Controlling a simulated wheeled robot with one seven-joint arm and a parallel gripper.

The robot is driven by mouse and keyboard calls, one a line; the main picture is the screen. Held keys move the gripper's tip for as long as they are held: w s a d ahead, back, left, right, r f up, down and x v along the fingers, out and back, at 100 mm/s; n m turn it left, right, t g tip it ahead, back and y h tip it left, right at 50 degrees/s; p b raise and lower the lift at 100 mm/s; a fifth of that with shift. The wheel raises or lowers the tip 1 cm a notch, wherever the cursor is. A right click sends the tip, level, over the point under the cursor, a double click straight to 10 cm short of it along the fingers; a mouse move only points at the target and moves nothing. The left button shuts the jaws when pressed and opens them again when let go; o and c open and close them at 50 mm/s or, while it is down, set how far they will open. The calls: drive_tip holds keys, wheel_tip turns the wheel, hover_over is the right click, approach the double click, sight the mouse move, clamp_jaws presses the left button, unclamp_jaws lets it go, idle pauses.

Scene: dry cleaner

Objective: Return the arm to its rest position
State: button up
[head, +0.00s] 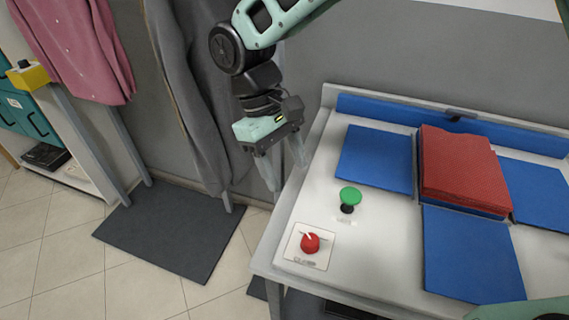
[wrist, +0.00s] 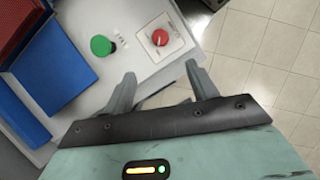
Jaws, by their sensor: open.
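My gripper (head: 284,175) hangs from my arm over the left edge of the white table, pointing down. Its two fingers are apart with nothing between them. In the wrist view my gripper (wrist: 162,88) also shows open and empty, with the table corner and tiled floor beyond the fingers. My arm comes in from the top of the head view.
The white table (head: 385,232) carries a green button (head: 350,196), a red knob (head: 310,243), blue panels (head: 375,158) and a folded red cloth (head: 462,168). Grey garments (head: 190,85) and a pink shirt (head: 80,45) hang at left. A dark mat (head: 170,228) lies on the floor.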

idle(0.3)
drive_tip(key=s+d+r+m+t+y, duration=0.1)
drive_tip(key=s+d+r+t+y, duration=0.2)
drive_tip(key=s+d, duration=1)
drive_tip(key=s+y, duration=0.1)
drive_tip(key=s, duration=0.2)
drive_tip(key=shift+d+r+m, duration=0.2)
drive_tip(key=shift+d+m, duration=0.1)
drive_tip(key=shift+m, duration=0.1)
